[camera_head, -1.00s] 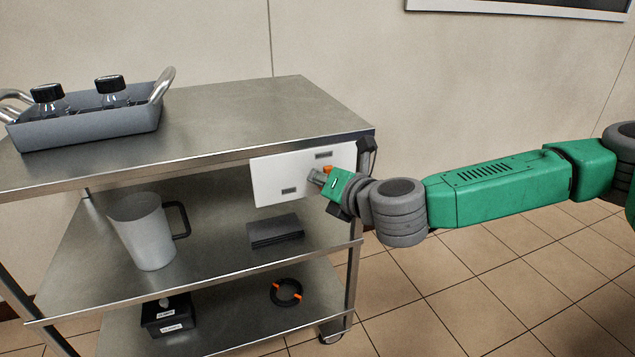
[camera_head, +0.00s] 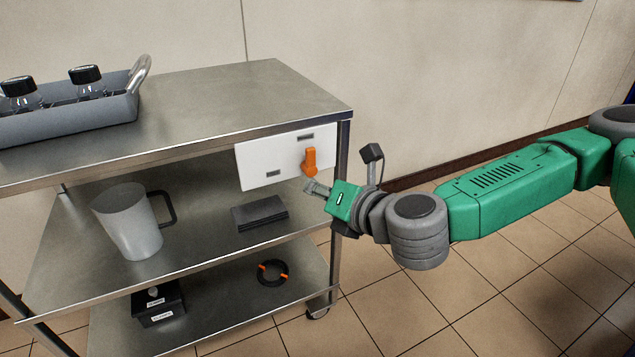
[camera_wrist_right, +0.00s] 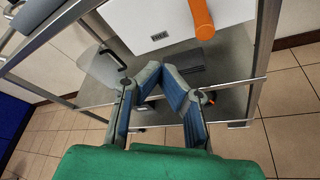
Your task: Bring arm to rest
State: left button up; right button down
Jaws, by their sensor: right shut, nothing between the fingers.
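My right arm, green and grey, comes in from the right in the head view. Its gripper (camera_head: 314,188) is just in front of the cart's white panel, below and beside an orange handle (camera_head: 310,161). The gripper is shut and empty, apart from the handle. In the right wrist view the two blue-padded fingers (camera_wrist_right: 164,78) meet at their tips, and the orange handle (camera_wrist_right: 199,18) shows above them. My left gripper is in neither view.
A steel cart (camera_head: 200,103) has a grey bottle tray (camera_head: 75,122) on top. A white jug (camera_head: 130,222) and dark flat pads (camera_head: 260,214) are on the middle shelf. A black box (camera_head: 157,304) and black ring (camera_head: 272,273) are below. Tiled floor right of the cart is free.

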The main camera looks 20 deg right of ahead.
jog(key=s+a+f+n+g+y+p, duration=0.1)
jog(key=s+a+f+n+g+p, duration=0.3)
jog(key=s+f+n, duration=0.55)
jog(key=s+a+f+n+g+y+p, duration=0.15)
jog(key=s+a+f+n+g, duration=0.45)
jog(key=s+n, duration=0.65)
pick_arm(q)
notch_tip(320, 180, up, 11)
jog(key=p, duration=0.5)
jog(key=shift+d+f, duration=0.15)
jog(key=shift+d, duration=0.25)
pick_arm(e)
jog(key=s+d+f+n+g+h, duration=0.2)
jog(key=s+d+n+h, duration=0.1)
jog(key=d+n, duration=0.6)
jog(key=s+d+f+n+g+h, duration=0.1)
jog(key=s+d+n+h, duration=0.2)
jog(key=d+n, duration=0.6)
jog(key=shift+s+d+f+n+g, duration=0.25)
jog(key=shift+d+f+n+g, duration=0.15)
jog(key=shift+n, duration=0.4)
